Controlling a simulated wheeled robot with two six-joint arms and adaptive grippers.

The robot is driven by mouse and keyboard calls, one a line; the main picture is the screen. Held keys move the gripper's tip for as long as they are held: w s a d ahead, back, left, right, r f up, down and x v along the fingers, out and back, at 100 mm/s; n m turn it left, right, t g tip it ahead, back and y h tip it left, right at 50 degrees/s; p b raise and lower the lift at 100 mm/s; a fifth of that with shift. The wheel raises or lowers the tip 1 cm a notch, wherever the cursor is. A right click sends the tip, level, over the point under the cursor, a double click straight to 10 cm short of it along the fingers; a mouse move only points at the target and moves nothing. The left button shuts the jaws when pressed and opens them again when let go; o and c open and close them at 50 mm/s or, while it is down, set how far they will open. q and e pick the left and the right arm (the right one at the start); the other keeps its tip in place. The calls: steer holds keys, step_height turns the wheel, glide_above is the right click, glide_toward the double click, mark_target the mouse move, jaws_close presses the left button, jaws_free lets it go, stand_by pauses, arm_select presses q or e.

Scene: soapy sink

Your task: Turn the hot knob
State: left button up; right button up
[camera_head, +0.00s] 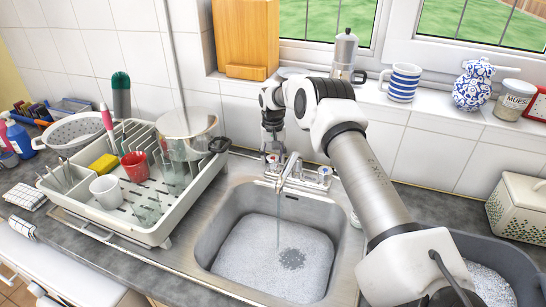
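The hot knob (272,161) is the white left-hand knob of the tap, with a reddish mark. The chrome tap spout (288,172) stands beside it, and a thin stream of water falls into the sink. The other knob (324,174) has a bluish mark and is to the right of the spout. My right gripper (273,146) points down just above and behind the hot knob, close to it. Its fingers are small and dark here, so I cannot tell whether they are apart or touch the knob. My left gripper is not in view.
The sink (222,228) holds soapy suds. A dish rack (160,232) with cups and glassware stands at the left. The windowsill behind holds a moka pot (344,52), a striped jug (402,82) and jars. A grey tub (508,262) with suds is at the lower right.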

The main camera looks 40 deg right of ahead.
mark_target(273, 158)
steer(key=o, duration=0.3)
steer(key=shift+f, duration=0.15)
steer(key=shift+o, duration=0.2)
steer(key=shift+w+d+f, duration=0.1)
steer(key=shift+w+d, duration=0.05)
step_height(273, 158, up, 12)
